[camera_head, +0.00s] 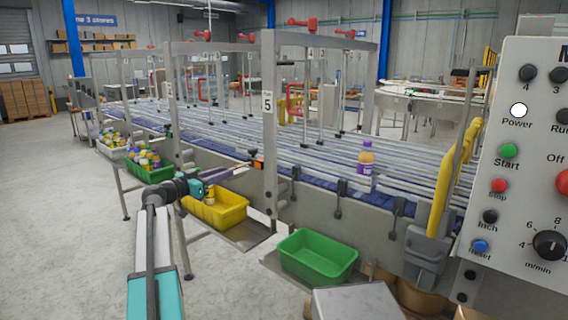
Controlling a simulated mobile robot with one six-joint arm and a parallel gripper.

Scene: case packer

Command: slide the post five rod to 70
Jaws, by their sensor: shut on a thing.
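Post five (270,190) is the grey upright with a "5" label, at the near edge of the conveyor. A small black and orange fitting (257,159) sits at its left side. My gripper (246,168) reaches in from the left, with its tip at this fitting. It is shut on what looks like the outer end of the post five rod. The rod is too small and too covered to make out clearly. No scale numbers can be read on it.
A yellow bin (228,217) lies below my gripper, and an empty green bin (318,262) stands right of the post. A control panel (520,180) fills the right side. Open floor lies at left.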

